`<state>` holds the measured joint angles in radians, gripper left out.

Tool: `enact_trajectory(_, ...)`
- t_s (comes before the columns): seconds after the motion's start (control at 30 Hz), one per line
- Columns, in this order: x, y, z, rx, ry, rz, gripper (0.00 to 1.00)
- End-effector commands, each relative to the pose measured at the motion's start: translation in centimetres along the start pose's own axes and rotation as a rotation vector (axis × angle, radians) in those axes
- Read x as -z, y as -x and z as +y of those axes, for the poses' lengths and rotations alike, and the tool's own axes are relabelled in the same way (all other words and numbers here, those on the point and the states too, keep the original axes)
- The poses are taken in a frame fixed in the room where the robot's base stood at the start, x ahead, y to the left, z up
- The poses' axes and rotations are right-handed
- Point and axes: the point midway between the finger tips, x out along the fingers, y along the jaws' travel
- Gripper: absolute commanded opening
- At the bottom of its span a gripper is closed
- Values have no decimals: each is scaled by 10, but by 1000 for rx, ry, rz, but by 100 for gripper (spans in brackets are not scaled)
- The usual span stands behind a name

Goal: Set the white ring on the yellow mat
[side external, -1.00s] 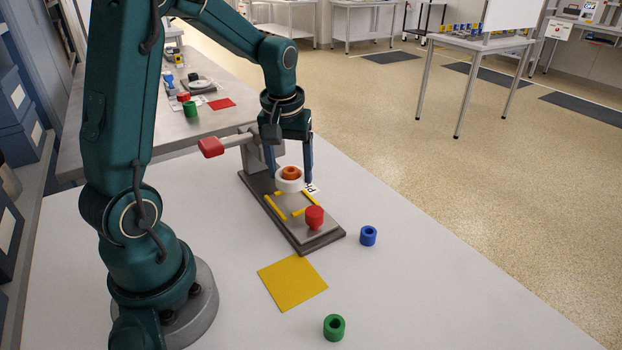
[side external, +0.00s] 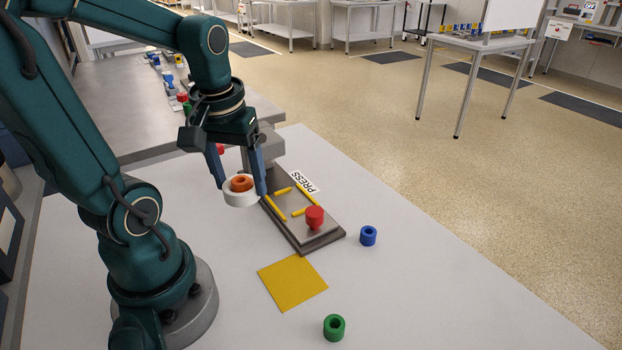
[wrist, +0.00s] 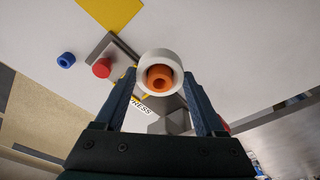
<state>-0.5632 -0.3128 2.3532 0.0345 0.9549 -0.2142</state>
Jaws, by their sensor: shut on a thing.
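The white ring (side external: 240,198) is held between the fingers of my gripper (side external: 239,188), above the table beside the press base. An orange ring-shaped piece (side external: 240,183) sits inside the white ring. In the wrist view the white ring (wrist: 159,60) is between my fingertips (wrist: 160,75), with the orange piece (wrist: 160,79) within its opening. The yellow mat (side external: 292,282) lies flat and bare on the table, in front of the press and to the right of the held ring. Part of it shows at the top of the wrist view (wrist: 108,14).
The grey press base (side external: 300,236) has yellow strips and a red knob (side external: 315,217) on its plate. A blue ring (side external: 368,236) stands right of it. A green ring (side external: 334,327) stands right of the mat. The table left of the mat is clear.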

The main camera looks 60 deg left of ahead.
Motion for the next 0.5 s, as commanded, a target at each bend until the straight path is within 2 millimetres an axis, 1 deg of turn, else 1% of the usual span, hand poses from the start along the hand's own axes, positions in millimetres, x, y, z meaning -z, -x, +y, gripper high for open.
enact_trajectory(0.1, -5, 2, -3, 2, 18, 2, 16)
enact_trajectory(0.17, -6, 3, -2, 4, 24, 0, 16)
enact_trajectory(0.27, -10, -1, 6, 5, 20, -3, 16)
enact_trajectory(0.5, -27, -16, 32, 5, 15, -4, 16)
